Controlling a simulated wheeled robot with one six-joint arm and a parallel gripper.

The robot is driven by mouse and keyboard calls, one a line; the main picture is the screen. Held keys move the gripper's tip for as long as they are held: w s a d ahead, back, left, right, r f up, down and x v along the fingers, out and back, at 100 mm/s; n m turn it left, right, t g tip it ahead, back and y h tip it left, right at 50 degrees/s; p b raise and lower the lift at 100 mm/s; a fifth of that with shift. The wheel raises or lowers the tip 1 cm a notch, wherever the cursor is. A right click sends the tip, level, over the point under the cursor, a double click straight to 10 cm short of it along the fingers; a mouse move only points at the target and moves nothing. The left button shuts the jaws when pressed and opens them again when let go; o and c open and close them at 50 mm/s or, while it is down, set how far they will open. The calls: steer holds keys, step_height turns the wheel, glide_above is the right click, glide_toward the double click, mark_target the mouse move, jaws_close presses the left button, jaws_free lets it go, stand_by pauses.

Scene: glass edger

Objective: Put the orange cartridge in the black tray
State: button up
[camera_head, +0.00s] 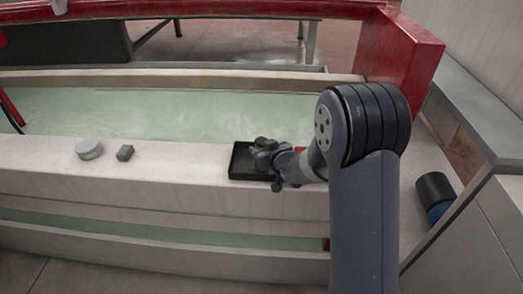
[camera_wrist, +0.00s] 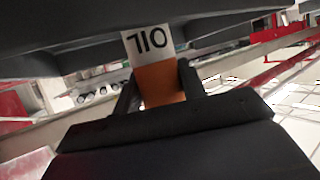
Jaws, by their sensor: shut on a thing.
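The black tray (camera_head: 236,176) lies on the pale ledge, left of my forearm in the head view. My gripper (camera_head: 262,150) is over the tray's right part, but its height above the floor of the tray is hard to judge. In the wrist view my gripper (camera_wrist: 158,88) is shut on the orange cartridge (camera_wrist: 160,82), which has a white band with the letters OIL, upside down here. In the head view the cartridge cannot be made out behind the gripper. A dark shape fills the top of the wrist view.
A round grey-white disc (camera_head: 89,149) and a small grey block (camera_head: 125,153) stand on the ledge to the left. A black and blue cylinder (camera_head: 435,193) lies at the right. A red post (camera_head: 402,58) stands behind my arm. The ledge between block and tray is clear.

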steer(key=shift+r, duration=0.1)
steer(key=o, duration=1.1)
steer(key=shift+c, duration=0.2)
steer(key=shift+r, duration=0.15)
steer(key=p+v, duration=0.1)
steer(key=v, duration=1.1)
steer(key=shift+f, duration=0.2)
